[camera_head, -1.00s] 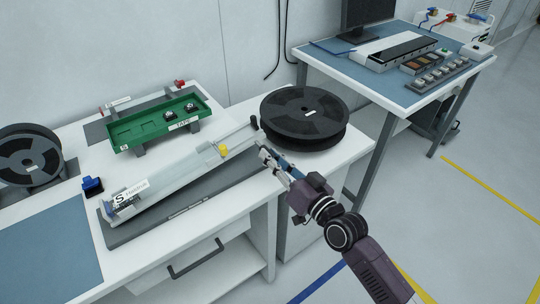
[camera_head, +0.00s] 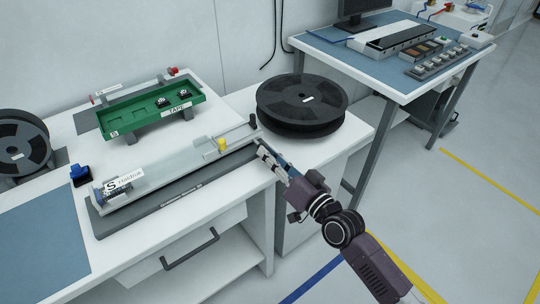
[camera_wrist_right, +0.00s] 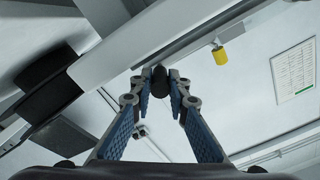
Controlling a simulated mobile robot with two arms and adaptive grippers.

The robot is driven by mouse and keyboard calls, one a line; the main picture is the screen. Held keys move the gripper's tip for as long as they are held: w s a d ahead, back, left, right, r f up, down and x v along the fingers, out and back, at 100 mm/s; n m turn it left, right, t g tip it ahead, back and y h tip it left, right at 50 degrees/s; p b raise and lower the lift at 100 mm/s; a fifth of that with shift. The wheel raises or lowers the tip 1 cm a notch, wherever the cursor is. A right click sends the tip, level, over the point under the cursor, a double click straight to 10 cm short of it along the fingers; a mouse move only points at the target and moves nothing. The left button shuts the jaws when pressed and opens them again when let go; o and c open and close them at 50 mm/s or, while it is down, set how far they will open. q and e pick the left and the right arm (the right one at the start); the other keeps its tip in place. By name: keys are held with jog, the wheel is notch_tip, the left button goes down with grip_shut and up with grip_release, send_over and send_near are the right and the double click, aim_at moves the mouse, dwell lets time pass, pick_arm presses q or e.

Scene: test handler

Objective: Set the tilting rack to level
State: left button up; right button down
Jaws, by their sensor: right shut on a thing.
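The tilting rack (camera_head: 185,160) is a long pale rail with a clear cover and a white "S" label at its left end. It lies just above a dark grey base (camera_head: 180,193), looking close to parallel with it; whether it is exactly level I cannot tell. A yellow knob (camera_head: 221,145) sits on its near side and also shows in the wrist view (camera_wrist_right: 220,55). My right gripper (camera_head: 262,151) is at the rack's right end. In the wrist view its blue-padded fingers (camera_wrist_right: 160,82) are shut on a dark rounded handle (camera_wrist_right: 159,76). My left gripper is not in view.
A green tray (camera_head: 128,123) labelled "TAPE" holds two small parts behind the rack. A blue clip-like object (camera_head: 80,174) lies left of the rack.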

jog(key=c, duration=1.9)
grip_release()
jog(key=shift+f, duration=0.6)
jog(key=shift+c, duration=0.2)
jog(key=shift+o, duration=0.5)
jog(key=shift+r, duration=0.1)
jog(key=shift+r, duration=0.1)
jog(key=v, duration=1.2)
jog(key=shift+r, duration=0.1)
